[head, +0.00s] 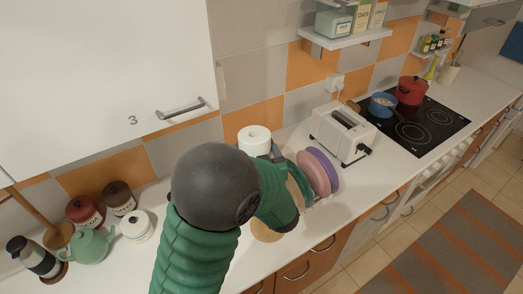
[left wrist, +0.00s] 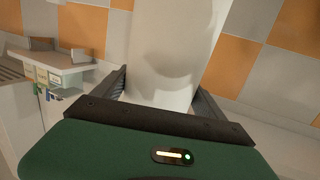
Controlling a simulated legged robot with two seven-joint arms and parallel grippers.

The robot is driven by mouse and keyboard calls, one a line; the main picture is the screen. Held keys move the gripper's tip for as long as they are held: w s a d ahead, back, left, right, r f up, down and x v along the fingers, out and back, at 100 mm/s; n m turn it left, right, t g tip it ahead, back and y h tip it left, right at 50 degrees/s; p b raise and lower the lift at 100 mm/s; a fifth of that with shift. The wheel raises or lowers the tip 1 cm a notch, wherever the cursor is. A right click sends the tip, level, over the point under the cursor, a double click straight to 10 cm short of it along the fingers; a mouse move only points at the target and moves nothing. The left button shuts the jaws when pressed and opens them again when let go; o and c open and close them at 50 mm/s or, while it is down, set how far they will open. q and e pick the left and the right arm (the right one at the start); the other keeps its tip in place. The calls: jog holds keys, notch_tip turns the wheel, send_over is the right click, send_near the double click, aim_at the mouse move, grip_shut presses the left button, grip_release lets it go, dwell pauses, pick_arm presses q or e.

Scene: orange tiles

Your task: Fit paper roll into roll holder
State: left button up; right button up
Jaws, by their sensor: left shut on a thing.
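The white paper roll (head: 254,138) stands upright over the counter in the head view, with the dark hole in its top showing. In the left wrist view the roll (left wrist: 175,55) rises between the two dark fingers of my left gripper (left wrist: 162,88), which is shut on it. In the head view my green arm hides most of this gripper and the lower part of the roll. A tan round piece (head: 267,231) shows partly below the arm on the counter; it may be the roll holder's base, but I cannot tell. My right gripper is out of view.
Pink and purple plates (head: 322,172) stand just right of my arm. A white toaster (head: 342,132) is behind them. Canisters, a green teapot (head: 88,245) and a white sugar pot (head: 137,226) are at the left. A white cabinet (head: 105,85) hangs above.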

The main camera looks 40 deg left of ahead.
aim_at(265, 153)
pick_arm(q)
jog(key=shift+a+f, duration=0.15)
jog(key=shift+a, duration=0.4)
jog(key=d, duration=0.4)
jog(key=shift+d+r+b, duration=0.3)
jog(key=shift+r, duration=0.05)
jog(key=shift+a+f, duration=0.2)
jog(key=shift+a, duration=0.25)
jog(key=shift+t+y, duration=0.4)
jog(key=shift+t, duration=0.1)
jog(key=shift+d+r+b, duration=0.15)
jog(key=shift+d+b, duration=0.55)
jog(key=shift+d, duration=1.65)
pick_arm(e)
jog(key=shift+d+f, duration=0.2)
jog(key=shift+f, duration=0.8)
pick_arm(q)
jog(key=shift+a, duration=0.1)
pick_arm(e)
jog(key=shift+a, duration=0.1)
